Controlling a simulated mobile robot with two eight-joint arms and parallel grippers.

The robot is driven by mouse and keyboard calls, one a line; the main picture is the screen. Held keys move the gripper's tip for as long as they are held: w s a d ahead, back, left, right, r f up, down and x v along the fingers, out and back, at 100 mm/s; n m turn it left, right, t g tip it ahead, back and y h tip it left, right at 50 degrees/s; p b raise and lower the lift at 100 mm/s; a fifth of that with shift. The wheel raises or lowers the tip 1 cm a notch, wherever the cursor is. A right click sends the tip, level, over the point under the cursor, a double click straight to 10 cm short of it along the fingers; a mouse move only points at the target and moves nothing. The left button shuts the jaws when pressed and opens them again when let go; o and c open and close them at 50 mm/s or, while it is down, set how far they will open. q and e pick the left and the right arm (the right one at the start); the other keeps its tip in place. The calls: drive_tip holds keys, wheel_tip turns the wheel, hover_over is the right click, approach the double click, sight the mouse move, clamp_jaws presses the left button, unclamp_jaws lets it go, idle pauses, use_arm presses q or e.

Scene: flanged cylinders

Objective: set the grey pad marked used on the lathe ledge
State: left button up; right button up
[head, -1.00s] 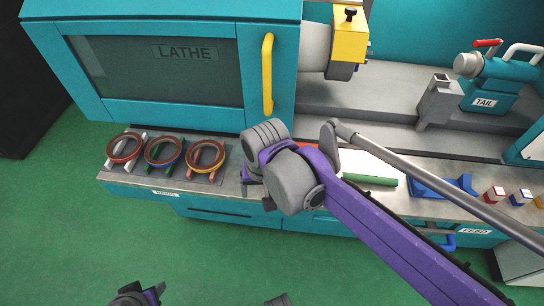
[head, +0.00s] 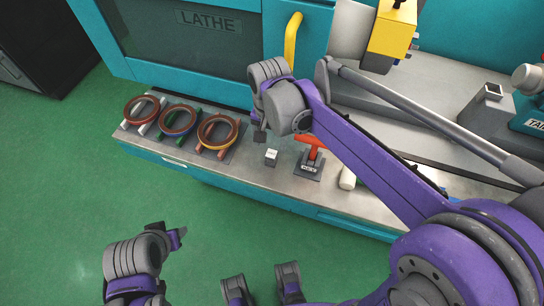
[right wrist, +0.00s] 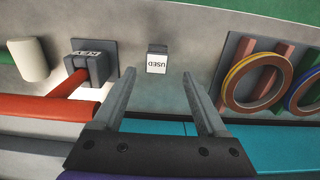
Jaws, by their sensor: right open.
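The grey pad (right wrist: 157,60), a small block with a white label reading USED, stands on the lathe ledge (head: 232,172). In the head view this block (head: 271,157) is just right of the three rings. My right gripper (right wrist: 155,80) is open and empty, its fingers pointing toward the block, which shows between and beyond their tips. In the head view my right gripper (head: 260,130) is above the ledge near the block, partly hidden by its own wrist. My left gripper (head: 178,238) is low at the left, away from the ledge; its jaws are unclear.
Three brown rings with coloured bands (head: 218,130) lie on a rack at the ledge's left. A red handle (head: 312,142) stands in a dark holder (head: 308,165) right of the block, with a pale cylinder (head: 347,178) beyond. The lathe door's yellow handle (head: 292,40) rises behind.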

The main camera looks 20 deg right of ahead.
sight(271, 154)
drive_tip(key=shift+s+f+b, duration=0.2)
drive_tip(key=shift+f, duration=1.35)
drive_tip(key=shift+s+f+b, duration=0.15)
drive_tip(key=shift+f, duration=1.4)
clamp_jaws()
